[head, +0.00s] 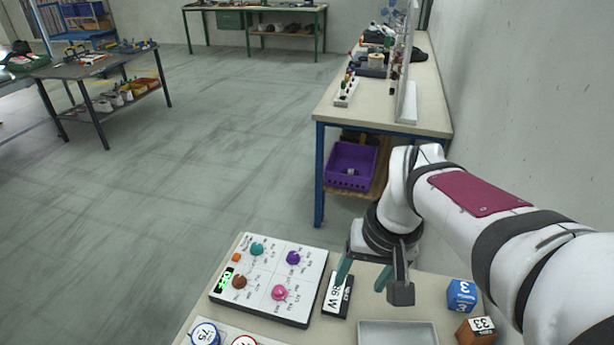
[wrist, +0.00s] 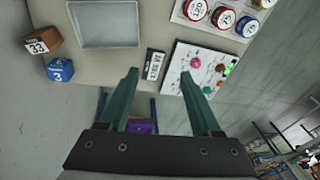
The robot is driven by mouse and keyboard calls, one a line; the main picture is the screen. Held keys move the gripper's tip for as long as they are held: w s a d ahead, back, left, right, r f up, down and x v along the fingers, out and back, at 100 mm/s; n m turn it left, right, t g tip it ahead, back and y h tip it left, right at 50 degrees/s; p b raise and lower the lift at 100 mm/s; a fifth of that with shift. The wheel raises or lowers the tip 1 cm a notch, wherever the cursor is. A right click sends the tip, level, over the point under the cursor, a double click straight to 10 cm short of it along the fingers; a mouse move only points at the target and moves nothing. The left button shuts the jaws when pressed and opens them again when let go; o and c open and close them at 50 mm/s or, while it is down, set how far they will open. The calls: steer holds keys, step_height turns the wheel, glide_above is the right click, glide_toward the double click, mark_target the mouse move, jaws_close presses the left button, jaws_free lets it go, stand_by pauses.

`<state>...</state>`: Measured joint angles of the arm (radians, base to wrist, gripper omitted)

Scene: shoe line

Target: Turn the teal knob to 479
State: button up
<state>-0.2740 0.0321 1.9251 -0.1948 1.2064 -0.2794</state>
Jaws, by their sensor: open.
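The teal knob (head: 256,249) sits at the upper left of a white panel (head: 266,272) on the table. The same panel (wrist: 178,80) also carries a purple knob (head: 293,257), a brown knob (head: 239,281) and a pink knob (head: 279,292). A small display with green digits (head: 225,280) is at its left edge; I cannot read it surely. My gripper (head: 363,275) is open and empty, to the right of the panel and apart from the teal knob. In the wrist view the gripper (wrist: 160,74) spreads its teal fingers, and one finger covers part of the panel.
A black label block (head: 338,295) lies right of the panel. A grey tray (head: 398,334), a blue cube (head: 461,295) and a brown cube (head: 476,331) are farther right. Round capped dials (head: 205,333) are at the front left. A workbench (head: 428,92) stands behind.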

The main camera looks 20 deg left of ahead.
steer(key=w+a+f+n, duration=0.2)
steer(key=w+a+n, duration=0.2)
steer(key=w+a, duration=0.4)
steer(key=n+t+y, duration=0.1)
steer(key=n+t, duration=0.1)
steer(key=n, duration=0.3)
glide_toward(257, 246)
steer(key=shift+y, duration=0.3)
steer(key=x, duration=0.7)
steer(key=shift+f, duration=0.45)
steer(key=shift+c, duration=0.3)
steer(key=shift+d, duration=0.1)
jaws_close()
